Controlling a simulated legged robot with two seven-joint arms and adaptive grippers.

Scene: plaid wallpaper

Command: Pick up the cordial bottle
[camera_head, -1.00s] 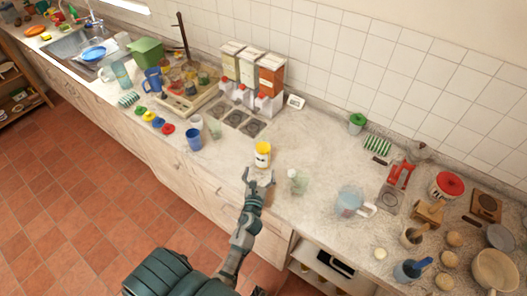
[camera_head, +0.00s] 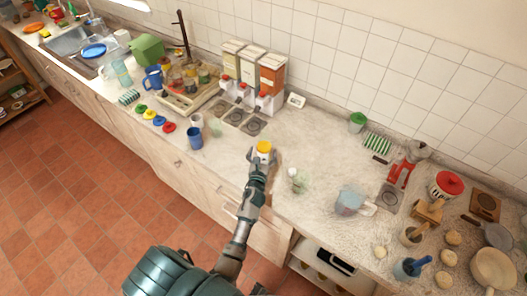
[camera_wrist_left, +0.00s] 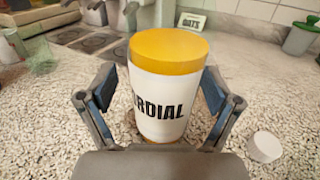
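The cordial bottle is a white container with a yellow lid and black lettering ending in "RDIAL". In the head view the cordial bottle (camera_head: 264,148) stands upright on the counter near its front edge. My left gripper (camera_head: 262,160) reaches it from the front and hides its lower part. In the left wrist view the bottle (camera_wrist_left: 165,90) stands between the two spread fingers of my left gripper (camera_wrist_left: 160,95). A gap shows between the left finger and the bottle. The right finger is very near its side, contact unclear. My right gripper is not in view.
A small clear bottle (camera_head: 294,180) stands to the right on the counter (camera_head: 310,140). A blue cup (camera_head: 195,138) stands to the left. Dispensers (camera_head: 252,75) stand behind. A small white round piece (camera_wrist_left: 264,147) lies right of the gripper.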

